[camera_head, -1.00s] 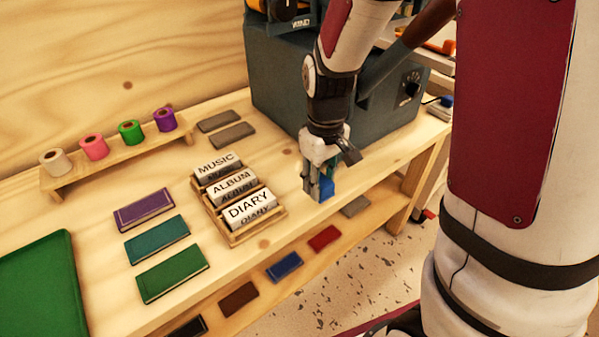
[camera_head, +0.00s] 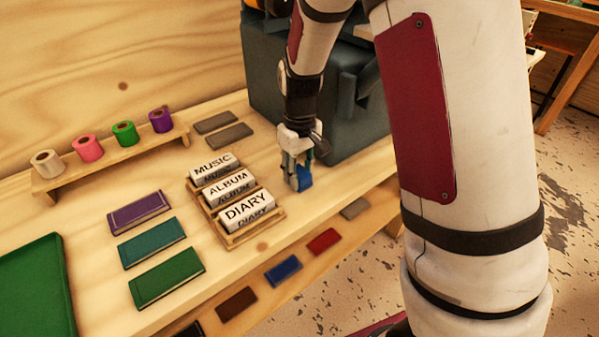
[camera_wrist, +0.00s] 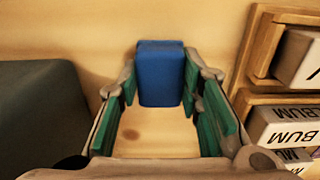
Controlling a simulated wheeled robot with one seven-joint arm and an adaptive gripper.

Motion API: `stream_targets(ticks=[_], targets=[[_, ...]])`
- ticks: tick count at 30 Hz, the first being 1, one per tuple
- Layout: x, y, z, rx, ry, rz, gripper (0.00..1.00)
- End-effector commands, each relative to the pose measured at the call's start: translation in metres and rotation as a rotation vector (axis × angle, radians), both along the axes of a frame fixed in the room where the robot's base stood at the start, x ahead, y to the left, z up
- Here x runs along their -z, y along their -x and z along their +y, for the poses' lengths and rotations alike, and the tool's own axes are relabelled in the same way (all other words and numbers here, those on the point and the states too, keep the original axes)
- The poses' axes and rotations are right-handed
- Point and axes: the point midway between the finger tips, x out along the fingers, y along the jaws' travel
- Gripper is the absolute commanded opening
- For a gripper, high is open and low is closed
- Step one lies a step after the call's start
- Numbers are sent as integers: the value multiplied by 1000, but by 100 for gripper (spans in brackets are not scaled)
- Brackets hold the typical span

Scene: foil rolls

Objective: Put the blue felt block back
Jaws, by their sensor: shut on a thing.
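The blue felt block (camera_head: 304,177) is between the fingertips of my gripper (camera_head: 296,172), to the right of the rack of labelled rolls. In the wrist view the blue block (camera_wrist: 160,74) sits upright between the green-padded fingers of my gripper (camera_wrist: 160,85). The gripper is shut on it. In the head view the fingers partly hide the block. It is low over the bench, and I cannot tell whether it touches the wood.
A wooden rack (camera_head: 238,238) holds rolls marked MUSIC, ALBUM and DIARY. A dark machine (camera_head: 355,125) stands behind my gripper. Two grey pads (camera_head: 228,137) lie at the back. Purple, teal and green books lie left of the rack. Coloured rolls stand on a small shelf (camera_head: 70,178).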

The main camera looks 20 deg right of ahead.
Motion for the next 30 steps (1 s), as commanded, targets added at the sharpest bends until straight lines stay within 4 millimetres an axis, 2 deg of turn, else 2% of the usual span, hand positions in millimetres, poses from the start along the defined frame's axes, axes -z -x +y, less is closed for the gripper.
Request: stream_targets(ticks=[7, 8, 9, 10, 22, 26, 30], targets=[[4, 0, 0, 0, 0, 1, 7], [3, 0, 0, 0, 0, 0, 39], [3, 0, 0, 0, 0, 1, 48], [3, 0, 0, -1, 0, 1, 53], [-4, 0, 0, -1, 0, -1, 53], [-23, 0, 0, -1, -1, -4, 53], [-52, -1, 0, -1, -1, -5, 53]])
